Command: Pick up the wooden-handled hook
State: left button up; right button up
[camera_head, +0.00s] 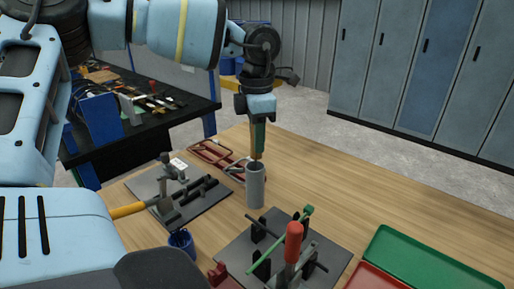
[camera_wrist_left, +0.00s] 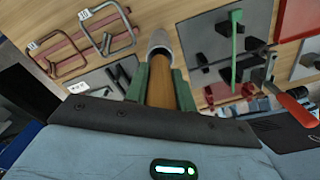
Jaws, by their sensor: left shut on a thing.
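The wooden-handled hook (camera_head: 257,155) stands upright in a grey cylindrical holder (camera_head: 255,188) on the wooden table. Only its brown handle shows; its lower part is hidden inside the holder. My left gripper (camera_head: 258,142) points down over the holder and is shut on the handle. In the left wrist view the handle (camera_wrist_left: 162,88) lies between the green fingers of the gripper (camera_wrist_left: 160,82) and runs into the mouth of the grey holder (camera_wrist_left: 160,40). My right gripper is not in view.
A dark plate (camera_head: 172,205) with black bars and a yellow-handled tool (camera_head: 128,210) lies left. A plate (camera_head: 235,255) with a green rod and red-handled tool (camera_head: 293,245) stands in front. A green tray (camera_head: 430,262) is right.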

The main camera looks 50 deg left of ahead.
pick_arm(q)
notch_tip(320, 180, up, 14)
dwell(0.5)
jog(key=shift+d, duration=0.1)
dwell(0.5)
